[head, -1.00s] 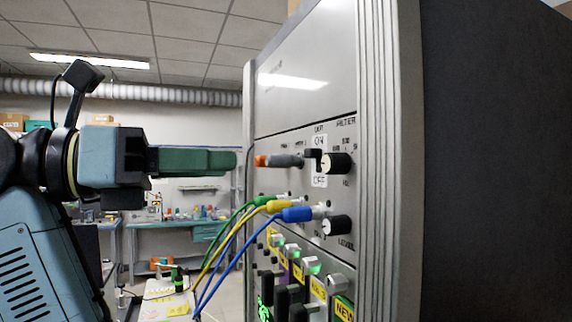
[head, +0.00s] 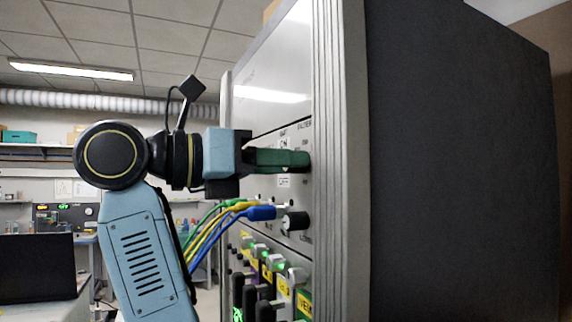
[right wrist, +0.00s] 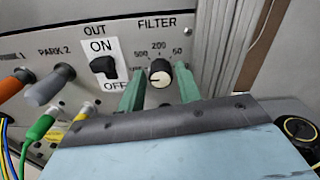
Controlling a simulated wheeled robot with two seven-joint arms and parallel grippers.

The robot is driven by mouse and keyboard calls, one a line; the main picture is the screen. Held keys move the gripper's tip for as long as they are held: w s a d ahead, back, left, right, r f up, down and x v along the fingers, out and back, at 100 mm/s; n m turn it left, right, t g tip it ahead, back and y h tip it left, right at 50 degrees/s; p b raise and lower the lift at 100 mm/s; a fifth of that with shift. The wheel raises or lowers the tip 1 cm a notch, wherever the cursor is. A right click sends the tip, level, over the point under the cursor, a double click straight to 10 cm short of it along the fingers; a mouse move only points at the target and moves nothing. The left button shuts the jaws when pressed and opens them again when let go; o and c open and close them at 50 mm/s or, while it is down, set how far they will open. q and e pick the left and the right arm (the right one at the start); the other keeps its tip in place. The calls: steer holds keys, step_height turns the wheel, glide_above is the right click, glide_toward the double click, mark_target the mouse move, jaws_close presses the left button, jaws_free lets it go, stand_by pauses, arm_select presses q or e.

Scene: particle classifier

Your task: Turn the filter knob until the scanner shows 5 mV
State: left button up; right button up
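The filter knob (right wrist: 159,72) is black with a pale face, under the FILTER label on the grey rack panel (right wrist: 215,35). My right gripper (right wrist: 160,75) has its two green fingers on either side of this knob in the right wrist view, with a narrow gap visible on each side. In the head view my right gripper (head: 306,160) reaches the panel and hides the filter knob. My left gripper is not in view. I cannot make out any scanner reading.
Left of the knob are an ON/OFF switch (right wrist: 104,66) and a grey plug (right wrist: 48,88). Below my gripper in the head view are the level knob (head: 296,221) and a blue cable plug (head: 261,213). A dark laptop-like screen (head: 36,267) stands at the left.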

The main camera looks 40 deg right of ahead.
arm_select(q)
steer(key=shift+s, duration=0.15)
arm_select(e)
steer(key=c, duration=0.7)
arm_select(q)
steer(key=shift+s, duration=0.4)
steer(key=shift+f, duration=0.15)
arm_select(e)
steer(key=shift+m, duration=0.4)
arm_select(q)
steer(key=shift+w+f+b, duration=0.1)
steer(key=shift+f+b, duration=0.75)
steer(key=shift+b, duration=0.1)
arm_select(e)
steer(key=shift+m, duration=4)
